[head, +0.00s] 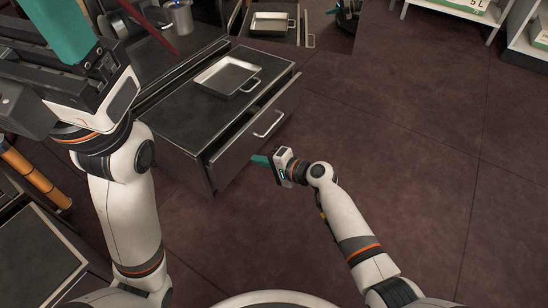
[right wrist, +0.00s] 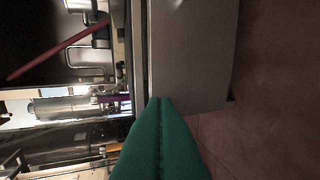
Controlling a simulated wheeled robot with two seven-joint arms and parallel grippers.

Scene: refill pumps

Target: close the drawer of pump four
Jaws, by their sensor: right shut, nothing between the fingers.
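A dark cabinet with a metal top (head: 170,125) has its drawer (head: 262,130) pulled out a little; a dark gap shows behind its front. The drawer front has a silver bar handle (head: 268,124). No pump number is readable. My right gripper (head: 260,160) is shut and empty, its teal fingertips low beside the drawer front. In the right wrist view its shut fingers (right wrist: 160,102) point at the grey drawer front (right wrist: 190,60); whether they touch it is unclear. My left gripper (head: 55,25) is large at the upper left; its fingertips are cut off.
A shallow metal tray (head: 227,76) stands on the cabinet top. Another unit with a tray (head: 272,22) stands at the back. A red bar (head: 150,28) slants above the upper-left cabinet. White shelves (head: 460,18) stand at the upper right. The dark tiled floor (head: 440,150) at right is clear.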

